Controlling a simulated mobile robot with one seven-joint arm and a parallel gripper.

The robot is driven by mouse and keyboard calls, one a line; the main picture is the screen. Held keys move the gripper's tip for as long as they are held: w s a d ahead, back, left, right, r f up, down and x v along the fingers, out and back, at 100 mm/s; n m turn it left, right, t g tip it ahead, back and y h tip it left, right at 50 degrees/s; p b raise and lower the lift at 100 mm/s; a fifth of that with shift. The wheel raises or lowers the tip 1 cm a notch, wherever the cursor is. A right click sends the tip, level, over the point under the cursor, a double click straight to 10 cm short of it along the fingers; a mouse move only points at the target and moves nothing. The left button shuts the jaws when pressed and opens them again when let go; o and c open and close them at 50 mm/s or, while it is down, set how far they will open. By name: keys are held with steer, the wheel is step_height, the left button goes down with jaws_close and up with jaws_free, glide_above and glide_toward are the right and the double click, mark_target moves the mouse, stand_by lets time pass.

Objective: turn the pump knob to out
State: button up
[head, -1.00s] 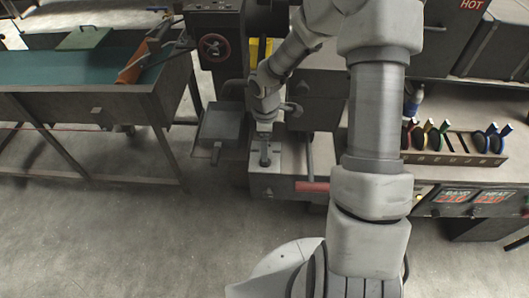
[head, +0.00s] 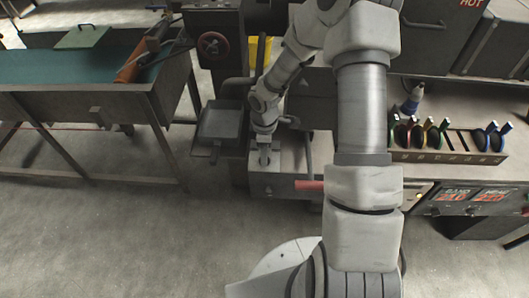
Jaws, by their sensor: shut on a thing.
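My gripper (head: 264,147) points down over the front grey box (head: 280,182) of the machine, left of the picture's middle. It is shut on a small part standing on top of that box, which I take to be the pump knob. The gripper covers most of that part, so its pointer and any markings cannot be read. My arm comes in from the lower right and crosses the middle of the picture.
A rack of coloured discs (head: 450,152) stands at right. A green-topped table (head: 70,68) is at far left.

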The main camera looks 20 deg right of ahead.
jaws_close()
steer(key=shift+m, duration=0.3)
steer(key=m+b, duration=0.3)
steer(key=m, duration=0.1)
steer(key=shift+f+m, duration=0.1)
steer(key=shift+m, duration=0.2)
steer(key=shift+m+b, duration=1.05)
steer(key=shift+m, duration=1.25)
steer(key=o, duration=1)
jaws_free()
steer(key=shift+c, duration=0.2)
